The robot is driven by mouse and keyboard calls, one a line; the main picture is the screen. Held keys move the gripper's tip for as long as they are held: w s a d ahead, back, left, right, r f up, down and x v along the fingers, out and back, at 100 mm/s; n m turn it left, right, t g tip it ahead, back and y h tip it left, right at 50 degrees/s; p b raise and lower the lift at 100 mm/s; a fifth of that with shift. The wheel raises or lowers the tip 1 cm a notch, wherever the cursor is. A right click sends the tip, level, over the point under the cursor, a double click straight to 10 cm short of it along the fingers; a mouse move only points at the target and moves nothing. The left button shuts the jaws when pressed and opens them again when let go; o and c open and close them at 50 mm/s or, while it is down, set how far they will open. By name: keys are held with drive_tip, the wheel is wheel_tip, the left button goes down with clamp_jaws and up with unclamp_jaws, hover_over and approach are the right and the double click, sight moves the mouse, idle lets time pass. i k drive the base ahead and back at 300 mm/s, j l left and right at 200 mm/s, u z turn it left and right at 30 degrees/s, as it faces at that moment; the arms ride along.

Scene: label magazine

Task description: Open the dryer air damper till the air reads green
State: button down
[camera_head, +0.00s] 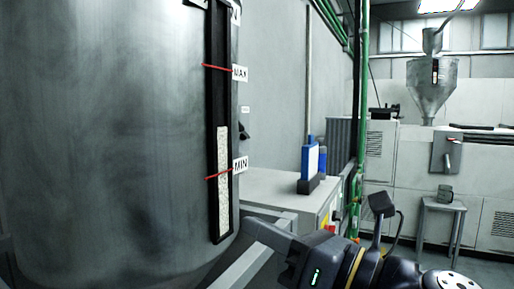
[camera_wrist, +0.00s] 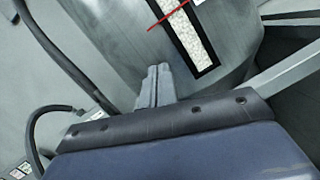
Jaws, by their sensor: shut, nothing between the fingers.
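No part that I can clearly tell as the dryer air damper shows, and no green air reading is in view. The vessel has a sight glass (camera_head: 222,170) of pale granules, topping out between the MIN and MAX marks. The head view does not clearly show my fingers.
A pale bench (camera_head: 275,187) with a blue and white upright thing (camera_head: 311,165) stands behind the vessel. Green pipes (camera_head: 362,100) run up beside it.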

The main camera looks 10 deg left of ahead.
sight(241, 126)
drive_tip(key=i, duration=1)
